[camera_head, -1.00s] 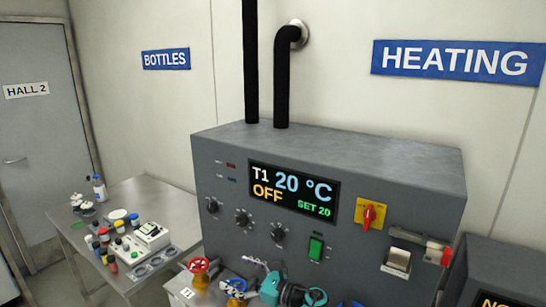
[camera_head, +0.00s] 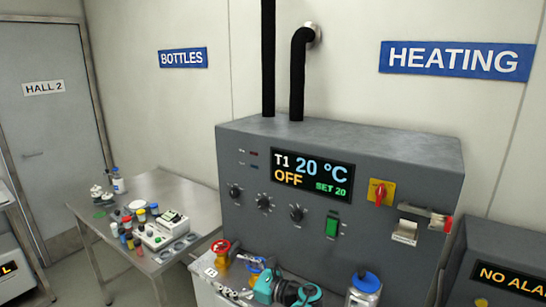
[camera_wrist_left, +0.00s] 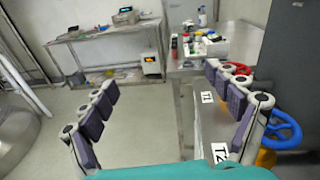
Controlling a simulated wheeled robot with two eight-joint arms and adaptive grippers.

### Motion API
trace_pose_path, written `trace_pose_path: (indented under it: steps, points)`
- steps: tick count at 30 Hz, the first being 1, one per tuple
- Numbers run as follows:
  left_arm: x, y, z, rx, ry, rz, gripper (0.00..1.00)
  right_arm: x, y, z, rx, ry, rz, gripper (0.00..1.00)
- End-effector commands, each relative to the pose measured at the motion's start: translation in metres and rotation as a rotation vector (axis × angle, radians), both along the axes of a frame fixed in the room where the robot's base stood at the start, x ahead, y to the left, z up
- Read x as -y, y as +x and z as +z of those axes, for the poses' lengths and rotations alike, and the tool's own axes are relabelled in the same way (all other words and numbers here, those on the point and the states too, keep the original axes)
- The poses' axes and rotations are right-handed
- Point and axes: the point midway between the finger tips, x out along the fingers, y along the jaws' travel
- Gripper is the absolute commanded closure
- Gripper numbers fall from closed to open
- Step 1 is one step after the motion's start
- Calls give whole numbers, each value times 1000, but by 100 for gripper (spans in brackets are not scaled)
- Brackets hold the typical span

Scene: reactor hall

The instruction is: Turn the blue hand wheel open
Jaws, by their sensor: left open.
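The blue hand wheel (camera_head: 255,265) sits on a yellow valve body in front of the heating cabinet, partly hidden by my fingers. In the left wrist view the blue wheel (camera_wrist_left: 286,131) is at the right edge, outside the right-hand finger and partly covered by it. My left gripper (camera_head: 247,278), with teal housing and grey-purple fingers, is close beside the wheel. I cannot tell whether a finger touches the wheel. My right gripper is not in view.
A red hand wheel (camera_head: 221,246) is left of the blue one. The grey heating cabinet (camera_head: 400,170) stands behind, its display reading OFF. A blue-topped metal vessel (camera_head: 364,290) is to the right. A steel table (camera_head: 180,185) with bottles stands at the left.

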Motion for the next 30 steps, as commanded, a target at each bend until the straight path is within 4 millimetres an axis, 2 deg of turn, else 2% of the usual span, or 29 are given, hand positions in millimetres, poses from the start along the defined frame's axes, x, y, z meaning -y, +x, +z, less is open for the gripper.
trace_pose_path:
  steps: [8, 13, 16, 20, 23, 26, 30]
  points:
    - [-29, -11, -1, 59, -171, 6, 11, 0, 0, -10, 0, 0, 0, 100]
    - [-52, -28, -6, 127, -347, 27, 11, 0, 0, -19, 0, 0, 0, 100]
    - [-68, -45, -12, 187, -488, 54, 11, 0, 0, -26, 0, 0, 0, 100]
    - [-90, -83, -26, 310, -743, 128, 11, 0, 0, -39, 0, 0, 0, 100]
    - [-99, -119, -41, 426, -960, 216, 11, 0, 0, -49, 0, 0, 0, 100]
    - [-101, -156, -57, 552, -1174, 325, 11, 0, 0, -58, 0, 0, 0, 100]
    - [-95, -207, -83, 746, -1462, 515, 11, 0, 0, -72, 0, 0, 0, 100]
